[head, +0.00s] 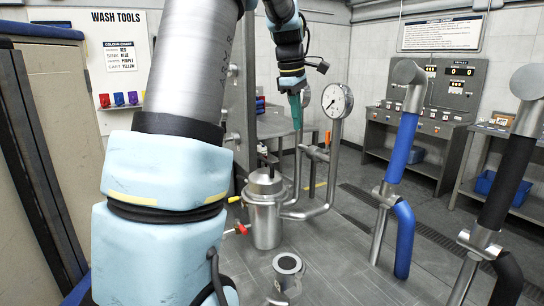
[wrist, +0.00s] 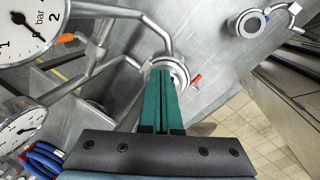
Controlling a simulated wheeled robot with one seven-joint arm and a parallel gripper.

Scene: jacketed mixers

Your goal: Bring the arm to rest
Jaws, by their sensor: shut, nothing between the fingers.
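My arm rises on the left of the head view and bends over, with my gripper (head: 295,112) hanging down at the upper middle. In the wrist view the green fingers of my gripper (wrist: 166,78) lie together, shut and empty. Beyond the fingertips is a steel jacketed vessel (wrist: 183,68), partly hidden by them.
A round pressure gauge (head: 337,101) on a pipe stands just right of my gripper. It is large in the wrist view (wrist: 28,28). Pipes with blue (head: 403,145) and black (head: 508,180) sleeves stand at right. A control panel (head: 445,85) is behind.

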